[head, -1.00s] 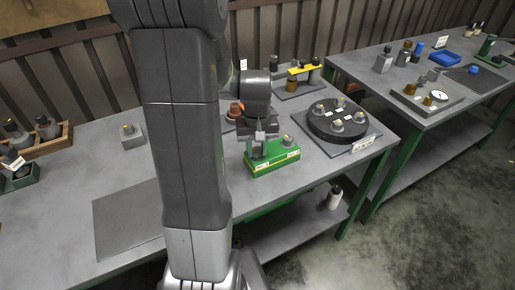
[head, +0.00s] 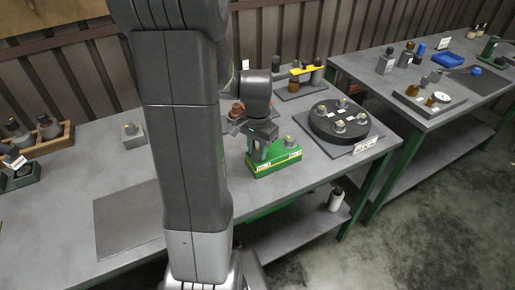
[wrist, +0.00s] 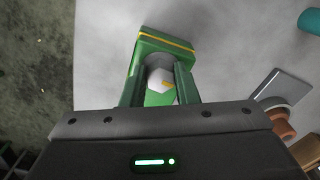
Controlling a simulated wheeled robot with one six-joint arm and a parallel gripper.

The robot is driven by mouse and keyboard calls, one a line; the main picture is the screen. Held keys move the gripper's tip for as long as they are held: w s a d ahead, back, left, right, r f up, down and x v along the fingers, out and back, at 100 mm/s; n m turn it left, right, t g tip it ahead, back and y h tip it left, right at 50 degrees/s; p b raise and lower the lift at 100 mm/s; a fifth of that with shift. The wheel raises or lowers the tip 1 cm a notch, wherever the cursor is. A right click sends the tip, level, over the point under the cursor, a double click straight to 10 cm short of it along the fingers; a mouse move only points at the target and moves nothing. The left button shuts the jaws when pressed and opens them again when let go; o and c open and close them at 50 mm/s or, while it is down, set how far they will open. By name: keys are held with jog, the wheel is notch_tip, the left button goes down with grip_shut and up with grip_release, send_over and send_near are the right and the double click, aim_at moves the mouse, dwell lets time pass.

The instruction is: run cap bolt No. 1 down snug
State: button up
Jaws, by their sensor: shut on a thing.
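The green block (head: 274,168) stands on the near bench in the head view, and it also shows below the gripper in the wrist view (wrist: 148,42). My gripper (head: 262,152) is over its left end. In the wrist view my gripper (wrist: 160,88) is shut on a grey bolt (wrist: 157,78) with a yellow mark on its head. The bolt's lower part is hidden, so its seating cannot be told. A second grey bolt with a yellow mark (head: 289,142) stands at the block's right end, clear of the gripper. No bolt number is readable.
A round black plate (head: 333,132) with several grey bolts lies to the right. A stand with a yellow bar (head: 303,71) is behind. A small grey block (head: 132,137) and a flat dark mat (head: 128,220) lie left of my arm. The second bench is farther right.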

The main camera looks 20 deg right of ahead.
aim_at(257, 151)
jog(key=shift+w+m, duration=0.1)
jog(key=shift+m, duration=0.4)
jog(key=o, duration=1)
jog(key=shift+r, duration=0.1)
notch_tip(257, 151, up, 14)
jog(key=shift+f, duration=0.25)
notch_tip(257, 151, down, 14)
jog(key=shift+r, duration=0.1)
dwell(0.5)
